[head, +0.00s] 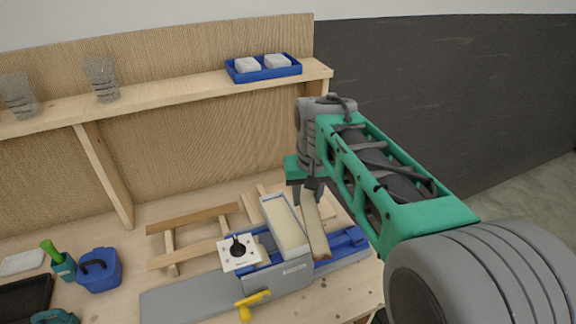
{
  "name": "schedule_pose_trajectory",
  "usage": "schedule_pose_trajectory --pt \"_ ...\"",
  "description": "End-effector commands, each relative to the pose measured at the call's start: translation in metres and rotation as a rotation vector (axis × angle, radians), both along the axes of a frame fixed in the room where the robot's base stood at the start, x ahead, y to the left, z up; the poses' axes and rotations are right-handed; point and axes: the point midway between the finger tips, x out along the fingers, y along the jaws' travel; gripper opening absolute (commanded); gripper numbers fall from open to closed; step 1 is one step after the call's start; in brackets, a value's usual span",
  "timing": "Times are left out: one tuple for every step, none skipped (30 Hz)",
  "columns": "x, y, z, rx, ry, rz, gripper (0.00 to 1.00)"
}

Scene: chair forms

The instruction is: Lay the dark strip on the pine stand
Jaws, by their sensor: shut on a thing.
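My gripper (311,190) points down over the bench at centre right and is shut on the upper end of a narrow brown wooden strip (316,232). The strip hangs tilted in front of the blue and grey fixture, beside its pale block. I cannot tell whether its lower end touches the fixture. A low wooden frame (168,242), which looks like the pine stand, stands on the bench left of the gripper. A brownish slat (193,218) lies along its back and a paler one (184,256) along its front. The fingertips are partly hidden.
The blue and grey fixture (295,282) carries a pale block (283,226), a white plate with a black knob (239,252) and a yellow handle (253,304). A blue caddy (100,271) stands left. A shelf (165,93) with glasses and a blue tray (264,73) runs behind.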

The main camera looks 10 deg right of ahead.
Motion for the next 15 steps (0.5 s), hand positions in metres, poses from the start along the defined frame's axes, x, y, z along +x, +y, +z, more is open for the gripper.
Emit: schedule_pose_trajectory --pt "0.012 -0.001 0.003 0.000 0.004 -0.040 0.01" --pt "0.020 -0.002 0.004 0.000 0.006 -0.076 0.01" --pt "0.034 -0.005 0.005 -0.001 0.008 -0.133 0.01" --pt "0.044 -0.006 0.005 -0.001 0.010 -0.180 0.01" --pt "0.056 -0.008 0.005 -0.001 0.010 -0.230 0.01" --pt "0.071 -0.010 0.004 -0.002 0.010 -0.298 0.01" --pt "0.082 -0.011 0.003 -0.001 0.010 -0.351 0.01" --pt "0.093 -0.012 0.002 -0.001 0.009 -0.405 0.01" --pt "0.107 -0.013 -0.002 0.000 0.008 -0.475 0.01" --pt "0.118 -0.013 -0.005 0.000 0.007 -0.527 0.01" --pt "0.128 -0.013 -0.008 0.000 0.005 -0.578 0.01" --pt "0.141 -0.013 -0.014 0.001 0.001 -0.647 0.01" --pt "0.151 -0.012 -0.018 0.002 -0.002 -0.699 0.01" --pt "0.159 -0.012 -0.023 0.002 -0.004 -0.751 0.01" --pt "0.170 -0.010 -0.030 0.004 -0.008 -0.818 0.01"
